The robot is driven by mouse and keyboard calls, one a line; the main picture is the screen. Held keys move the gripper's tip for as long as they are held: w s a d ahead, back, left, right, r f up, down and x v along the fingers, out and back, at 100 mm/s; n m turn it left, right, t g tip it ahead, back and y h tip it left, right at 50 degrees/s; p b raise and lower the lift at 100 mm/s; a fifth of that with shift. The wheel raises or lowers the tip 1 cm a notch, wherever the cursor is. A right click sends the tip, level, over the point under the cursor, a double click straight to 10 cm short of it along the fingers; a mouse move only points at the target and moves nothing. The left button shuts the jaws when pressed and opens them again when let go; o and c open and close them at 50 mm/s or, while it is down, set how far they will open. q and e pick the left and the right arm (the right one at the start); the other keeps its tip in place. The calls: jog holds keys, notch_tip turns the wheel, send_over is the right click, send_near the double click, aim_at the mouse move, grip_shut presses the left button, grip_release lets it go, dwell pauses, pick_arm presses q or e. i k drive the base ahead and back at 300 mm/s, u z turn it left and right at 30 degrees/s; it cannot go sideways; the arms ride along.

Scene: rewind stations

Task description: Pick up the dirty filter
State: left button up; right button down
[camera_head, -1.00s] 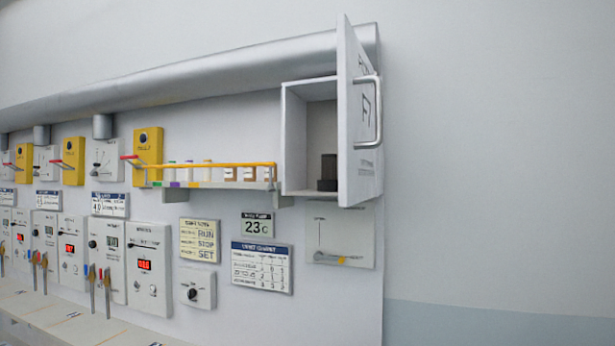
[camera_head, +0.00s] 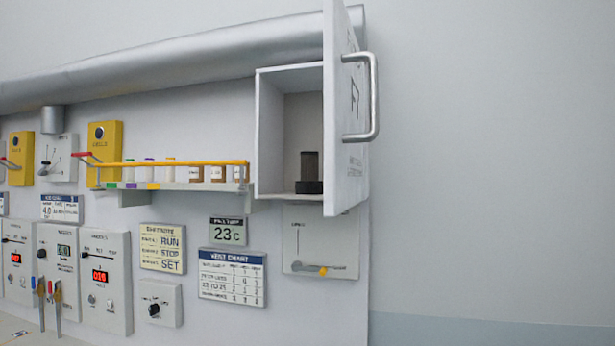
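A dark brown cylinder on a wider black base, which looks like the dirty filter (camera_head: 310,170), stands upright on the floor of an open white wall cabinet (camera_head: 268,130). The cabinet door (camera_head: 342,120) is swung open toward me and carries a grey bar handle (camera_head: 374,95). The door edge stands just right of the filter and hides the right part of the cabinet's inside. Neither of my grippers shows in the head view.
A shelf (camera_head: 190,186) with a yellow rail and several small containers sits left of the cabinet. A panel with a slider (camera_head: 320,243) is below it. A thick grey pipe (camera_head: 180,65) runs behind. The wall on the right is bare.

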aim_at(309, 160)
jog(key=i, duration=0.15)
jog(key=z, duration=0.55)
jog(key=k, duration=0.75)
jog(key=z, duration=1.05)
jog(key=k, duration=0.55)
jog(key=u, duration=0.1)
jog(key=i, duration=0.7)
jog(key=u, duration=0.4)
